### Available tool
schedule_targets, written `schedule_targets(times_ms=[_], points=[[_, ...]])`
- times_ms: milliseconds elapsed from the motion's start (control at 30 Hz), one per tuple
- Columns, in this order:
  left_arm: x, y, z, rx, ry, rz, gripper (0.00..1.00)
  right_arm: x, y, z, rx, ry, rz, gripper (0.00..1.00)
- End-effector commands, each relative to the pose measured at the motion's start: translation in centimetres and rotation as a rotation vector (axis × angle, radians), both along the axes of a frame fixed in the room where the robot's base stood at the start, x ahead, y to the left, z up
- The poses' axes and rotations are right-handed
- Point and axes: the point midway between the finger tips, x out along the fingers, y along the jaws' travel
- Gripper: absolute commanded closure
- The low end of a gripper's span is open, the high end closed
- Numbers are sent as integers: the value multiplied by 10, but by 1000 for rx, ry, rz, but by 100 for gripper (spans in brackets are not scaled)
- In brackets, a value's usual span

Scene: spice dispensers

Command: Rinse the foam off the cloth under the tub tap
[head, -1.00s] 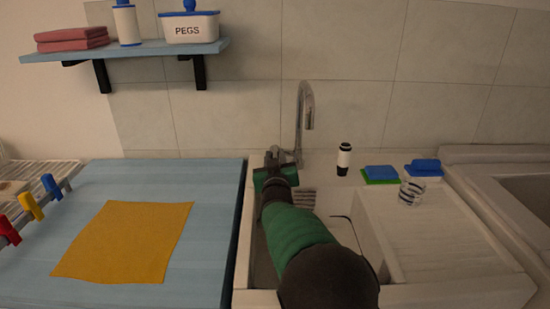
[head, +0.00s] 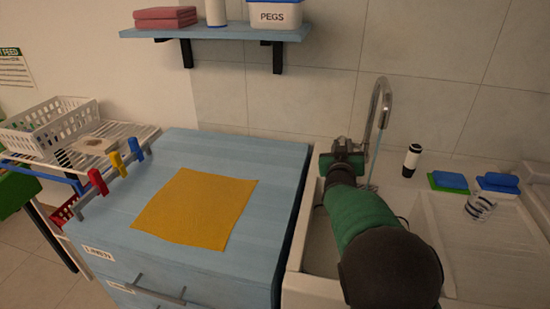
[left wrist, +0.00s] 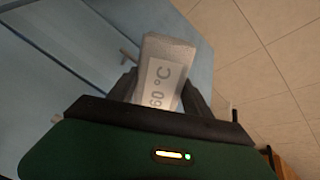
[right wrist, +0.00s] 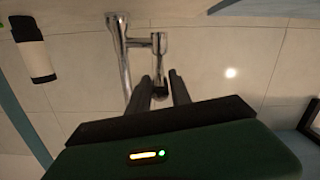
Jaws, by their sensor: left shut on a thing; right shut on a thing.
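A curved metal tap (head: 380,105) stands at the back of the white tub (head: 318,255). A thin pale streak, like running water, hangs below its spout. My right gripper (head: 345,150) is at the tap's base, left of the spout. In the right wrist view its fingers (right wrist: 165,88) are shut on a small tap handle (right wrist: 159,84). A mustard cloth (head: 195,208) lies flat on the blue cabinet top, with no foam visible on it. My right arm hides part of the tub.
A black-and-white bottle (head: 411,160), a green-and-blue sponge (head: 448,182) and a striped glass (head: 480,206) stand right of the tap. Coloured pegs (head: 117,163) sit at the cabinet's left edge. A shelf (head: 225,32) hangs above.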

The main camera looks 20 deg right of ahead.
Motion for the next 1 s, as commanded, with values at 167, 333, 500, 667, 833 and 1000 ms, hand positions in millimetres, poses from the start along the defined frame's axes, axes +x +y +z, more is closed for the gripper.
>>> schedule_targets(times_ms=[167,333,500,667,833,1000], points=[[0,0,-1,0,0,0,86,0,1,-1,0,2,2,63],[0,0,0,0,-1,0,86,0,1,-1,0,0,1,53],[0,0,0,0,-1,0,86,0,0,0,0,-1,1,53],[0,0,4,0,-1,0,86,-11,9,3,2,-1,3,53],[0,0,15,0,-1,0,86,-47,31,8,4,-1,5,53],[0,0,24,0,-1,0,86,-82,52,9,3,0,4,53]])
